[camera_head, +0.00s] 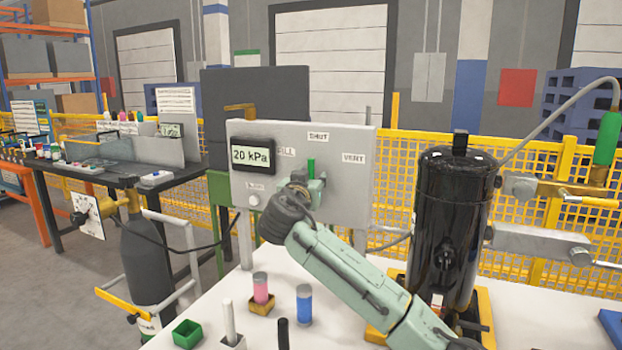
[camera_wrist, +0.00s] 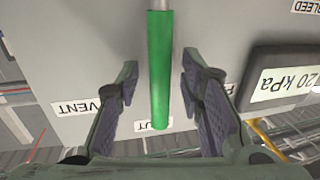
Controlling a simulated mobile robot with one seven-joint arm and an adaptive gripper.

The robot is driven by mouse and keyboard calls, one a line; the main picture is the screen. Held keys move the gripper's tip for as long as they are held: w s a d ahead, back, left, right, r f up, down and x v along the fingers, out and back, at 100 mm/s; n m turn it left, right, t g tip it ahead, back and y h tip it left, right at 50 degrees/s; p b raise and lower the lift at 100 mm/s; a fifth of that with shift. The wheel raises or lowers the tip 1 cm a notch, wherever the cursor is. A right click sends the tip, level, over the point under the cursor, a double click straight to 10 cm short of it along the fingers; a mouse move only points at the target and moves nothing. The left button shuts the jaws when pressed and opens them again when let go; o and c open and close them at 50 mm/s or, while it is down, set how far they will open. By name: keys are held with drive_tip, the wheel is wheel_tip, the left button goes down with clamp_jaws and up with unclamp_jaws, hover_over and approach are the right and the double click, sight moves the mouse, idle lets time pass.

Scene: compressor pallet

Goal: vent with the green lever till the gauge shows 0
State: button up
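The green lever (camera_head: 311,168) stands upright on the grey panel (camera_head: 345,205), pointing to the SHUT label. The VENT label (camera_head: 354,158) is to its right. The gauge (camera_head: 251,155) at the panel's upper left reads 20 kPa. In the wrist view, the green lever (camera_wrist: 159,70) lies between the two fingers of my gripper (camera_wrist: 159,75), with a visible gap on each side. My gripper is open. The wrist view also shows the gauge (camera_wrist: 285,82) at 20 kPa and the VENT label (camera_wrist: 76,107). The SHUT label is partly hidden by the lever.
A black compressor (camera_head: 450,225) stands right of my arm. Pink (camera_head: 260,290) and blue (camera_head: 304,305) containers stand on the white table (camera_head: 215,325) below the panel. A dark cylinder (camera_head: 147,262) stands at left. A yellow fence (camera_head: 400,165) runs behind.

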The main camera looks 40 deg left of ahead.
clamp_jaws()
idle(0.7)
